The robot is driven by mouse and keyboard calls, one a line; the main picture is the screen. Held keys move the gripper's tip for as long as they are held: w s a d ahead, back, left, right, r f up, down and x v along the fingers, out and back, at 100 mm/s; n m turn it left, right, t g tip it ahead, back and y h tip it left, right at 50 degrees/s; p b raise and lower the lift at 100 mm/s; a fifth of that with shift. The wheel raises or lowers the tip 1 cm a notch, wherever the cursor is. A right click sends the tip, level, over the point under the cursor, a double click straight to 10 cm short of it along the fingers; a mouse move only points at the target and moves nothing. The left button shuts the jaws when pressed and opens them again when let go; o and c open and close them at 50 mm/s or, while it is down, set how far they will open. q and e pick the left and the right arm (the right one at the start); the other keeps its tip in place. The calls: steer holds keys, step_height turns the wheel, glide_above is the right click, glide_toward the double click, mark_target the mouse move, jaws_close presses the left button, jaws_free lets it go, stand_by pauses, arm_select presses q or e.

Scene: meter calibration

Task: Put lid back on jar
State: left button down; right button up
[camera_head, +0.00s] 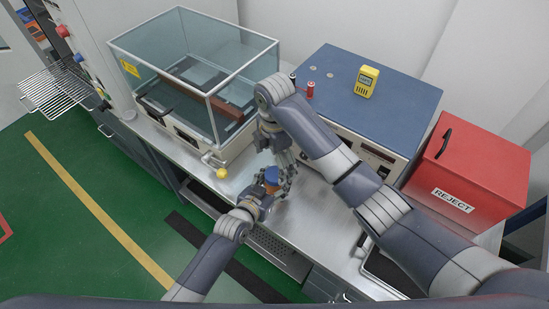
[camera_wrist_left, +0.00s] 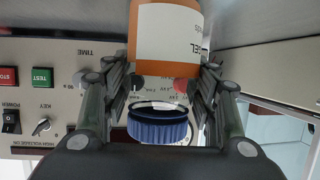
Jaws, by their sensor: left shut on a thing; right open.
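In the left wrist view, an orange jar (camera_wrist_left: 166,45) with a white label lies between the fingertips of my left gripper (camera_wrist_left: 165,80), which is shut on it. A blue ribbed lid (camera_wrist_left: 160,127) shows apart from the jar there, with a strip of the panel visible between them. In the head view, the blue lid (camera_head: 271,174) appears above my left gripper (camera_head: 270,188), and the jar is mostly hidden by the fingers. My right gripper (camera_head: 283,160) is open, close above and behind the lid. I cannot tell whether its fingers touch the lid.
A blue-topped instrument (camera_head: 400,98) stands behind, with a yellow meter (camera_head: 366,82) and a red terminal (camera_head: 310,90) on top. A glass-walled chamber (camera_head: 190,75) is at left, a yellow ball knob (camera_head: 222,173) in front. A red REJECT box (camera_head: 470,165) stands right.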

arm_select(q)
steer(key=shift+f, duration=0.1)
arm_select(e)
step_height(320, 180, up, 12)
stand_by(0.5)
arm_select(q)
steer(key=c, duration=0.6)
jaws_free()
steer(key=shift+o, duration=0.2)
steer(key=v, duration=1.2)
